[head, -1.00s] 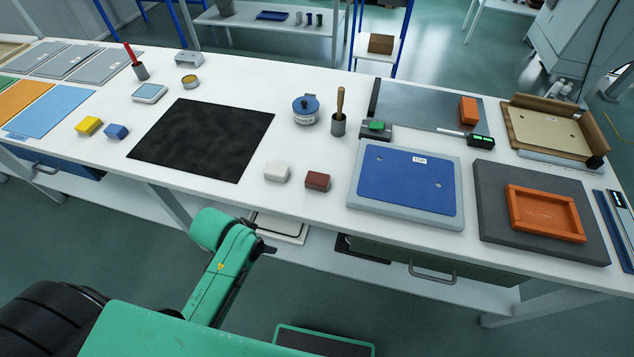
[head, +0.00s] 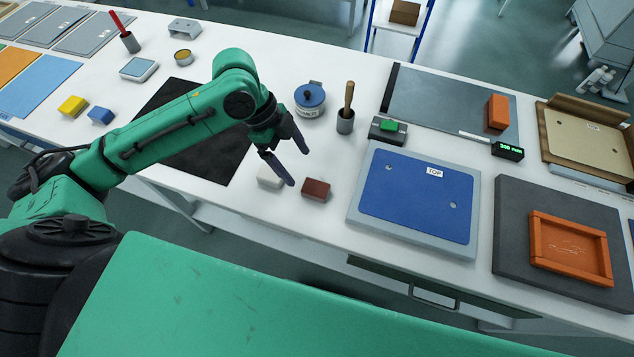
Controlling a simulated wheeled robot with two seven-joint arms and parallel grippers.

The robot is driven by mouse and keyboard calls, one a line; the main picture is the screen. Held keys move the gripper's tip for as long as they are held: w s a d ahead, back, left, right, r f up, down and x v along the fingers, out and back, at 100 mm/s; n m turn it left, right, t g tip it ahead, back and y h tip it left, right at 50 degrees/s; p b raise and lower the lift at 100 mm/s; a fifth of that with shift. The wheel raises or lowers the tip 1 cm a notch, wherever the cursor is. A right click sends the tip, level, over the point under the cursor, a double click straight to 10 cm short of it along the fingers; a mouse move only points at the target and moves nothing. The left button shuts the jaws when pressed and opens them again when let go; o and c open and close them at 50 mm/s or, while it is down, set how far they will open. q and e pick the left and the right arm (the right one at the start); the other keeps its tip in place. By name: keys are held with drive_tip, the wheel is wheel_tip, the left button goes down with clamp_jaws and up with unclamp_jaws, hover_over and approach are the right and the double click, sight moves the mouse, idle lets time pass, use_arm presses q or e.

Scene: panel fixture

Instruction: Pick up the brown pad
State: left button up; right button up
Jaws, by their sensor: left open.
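The brown pad (head: 316,190) is a small reddish-brown block on the white table near its front edge, left of the blue panel. My left gripper (head: 299,168) is open and empty, above the table and just up and left of the brown pad. Its fingers point to the right and down. A white pad (head: 268,177) lies left of the brown pad, partly hidden by a finger. My right gripper is not in view.
The blue panel (head: 415,200) marked TOP lies on a light base to the right. A blue-lidded jar (head: 310,101) and a brush in a grey cup (head: 345,122) stand behind the pads. A black mat (head: 213,163) lies under my left arm.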

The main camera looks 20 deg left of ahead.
sight(317, 187)
use_arm(q)
drive_tip(key=x, duration=0.3)
drive_tip(key=shift+s+d+f, duration=0.15)
drive_tip(key=shift+d+f, duration=0.1)
drive_tip(key=x, duration=0.3)
drive_tip(key=p+x, duration=0.1)
drive_tip(key=x, duration=0.1)
drive_tip(key=shift+w+d+f, duration=0.15)
drive_tip(key=shift+w+f, duration=0.1)
drive_tip(key=shift+w, duration=0.1)
drive_tip(key=shift+d+f, duration=0.15)
drive_tip(key=shift+f, duration=0.05)
drive_tip(key=c, duration=1.4)
drive_tip(key=shift+c, duration=0.2)
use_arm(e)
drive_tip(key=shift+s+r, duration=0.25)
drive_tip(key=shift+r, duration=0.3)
use_arm(q)
drive_tip(key=shift+r, duration=0.1)
drive_tip(key=shift+r, duration=0.25)
wheel_tip(317, 187, up, 19)
drive_tip(key=shift+r, duration=0.15)
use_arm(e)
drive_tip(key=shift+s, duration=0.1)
